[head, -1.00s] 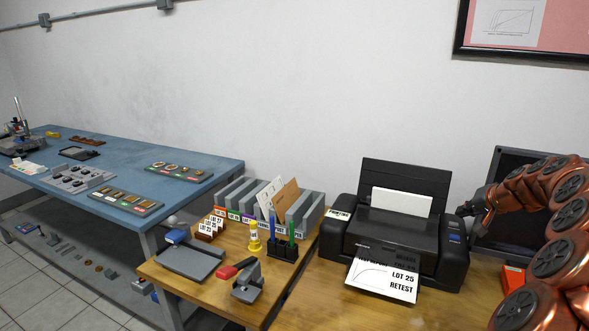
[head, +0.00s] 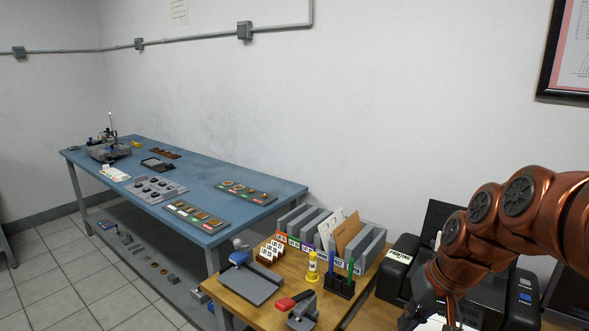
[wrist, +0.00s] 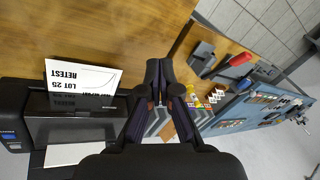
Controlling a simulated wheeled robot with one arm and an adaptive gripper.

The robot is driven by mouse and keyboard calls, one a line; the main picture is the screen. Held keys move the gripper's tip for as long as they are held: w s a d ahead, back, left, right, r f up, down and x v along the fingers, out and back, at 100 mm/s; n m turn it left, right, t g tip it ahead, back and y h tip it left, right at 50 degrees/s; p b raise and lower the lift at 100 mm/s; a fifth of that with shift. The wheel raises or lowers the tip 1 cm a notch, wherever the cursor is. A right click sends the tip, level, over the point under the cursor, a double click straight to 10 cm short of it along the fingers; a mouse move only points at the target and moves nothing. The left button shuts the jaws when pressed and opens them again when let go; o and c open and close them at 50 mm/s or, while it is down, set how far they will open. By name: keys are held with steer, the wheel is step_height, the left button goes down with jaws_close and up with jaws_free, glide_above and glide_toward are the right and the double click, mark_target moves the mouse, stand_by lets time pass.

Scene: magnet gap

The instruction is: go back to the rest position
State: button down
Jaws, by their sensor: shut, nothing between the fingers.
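My gripper (wrist: 160,68) is shut and empty in the wrist view, its two dark fingers side by side over the wooden table. In the head view my copper-coloured arm reaches in from the right, bent down over the printer, with the gripper low at the bottom edge and mostly cut off. The black printer (head: 524,294) is largely hidden behind my arm there. In the wrist view the printer (wrist: 75,128) lies to the left of the fingers, with a printed sheet (wrist: 80,77) reading LOT 25 RETEST in its output.
On the wooden desk (head: 268,310) stand a grey file sorter (head: 368,247), a pen holder (head: 339,286), a yellow bottle (head: 312,267), a red-handled stapler-like tool (head: 301,309) and a grey-blue tray (head: 250,283). A blue workbench (head: 210,178) with several parts stands left. Floor tiles show at lower left.

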steer(key=s+a+f+n+g+h+p, duration=0.1)
steer(key=s+g, duration=0.1)
steer(key=s, duration=0.9)
steer(key=s+a+f+g+h+p, duration=0.1)
steer(key=s+a+g+h+p, duration=0.1)
steer(key=s, duration=1)
steer(key=shift+n, duration=0.4)
